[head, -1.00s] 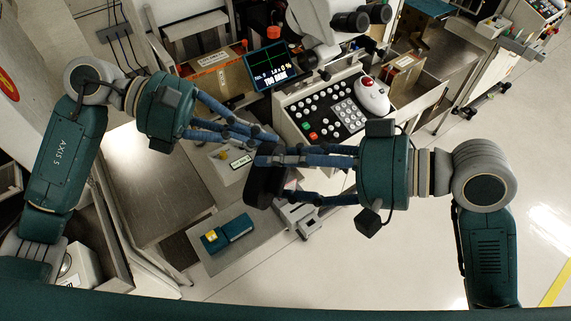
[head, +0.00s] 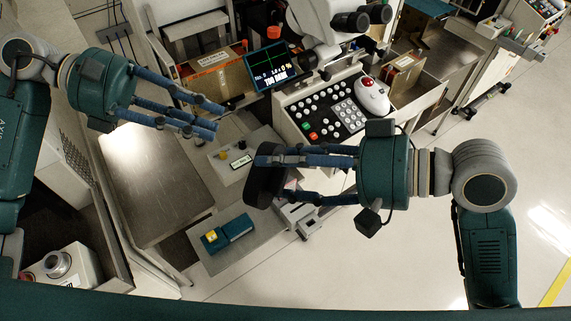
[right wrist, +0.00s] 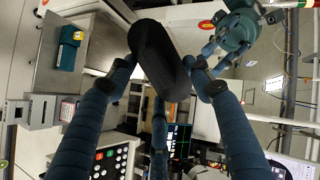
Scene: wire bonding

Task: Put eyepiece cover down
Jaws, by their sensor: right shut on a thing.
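The eyepiece cover is a black, rounded, elongated piece (head: 262,187). My right gripper (head: 280,178) is shut on it and holds it in the air in the middle of the head view. In the right wrist view the cover (right wrist: 160,62) sits between the blue fingers. My left gripper (head: 207,118) is open and empty, up and to the left of the cover and apart from it. The microscope eyepieces (head: 362,18) show bare at the top of the head view.
A bare metal table (head: 155,190) lies left of the cover. A teal block with a yellow part (head: 232,230) sits on a grey surface below it. The button panel (head: 330,115), the trackball (head: 372,96), a small screen (head: 270,66) and a cardboard box (head: 215,75) stand behind.

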